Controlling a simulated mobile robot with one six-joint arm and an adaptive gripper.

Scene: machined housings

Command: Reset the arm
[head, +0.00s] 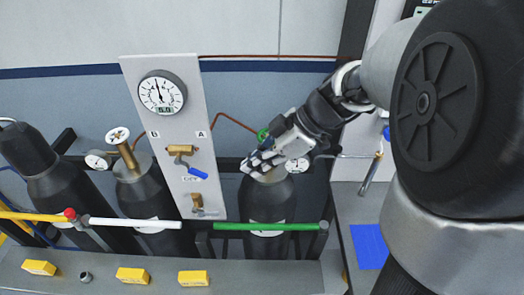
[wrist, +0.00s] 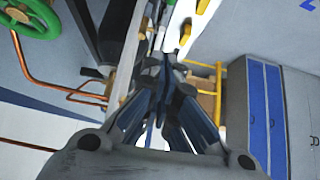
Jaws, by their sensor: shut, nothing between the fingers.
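My gripper (head: 250,166) is shut and empty in the head view. It reaches in from the right on my outstretched arm, in front of the neck of a dark gas cylinder (head: 268,205). I cannot tell whether it touches the cylinder. A green handwheel (head: 263,134) shows just behind the gripper, partly hidden by it. In the wrist view the fingers (wrist: 168,68) are together with nothing between them. The green handwheel (wrist: 32,18) is at the upper left there, apart from the fingers.
A grey panel (head: 190,75) with a dial gauge (head: 162,92) and a blue-handled valve (head: 197,172) stands left of my gripper. A green bar (head: 265,227) crosses the cylinder. Yellow blocks (head: 133,275) lie on the front ledge. Cabinets (wrist: 265,110) show right in the wrist view.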

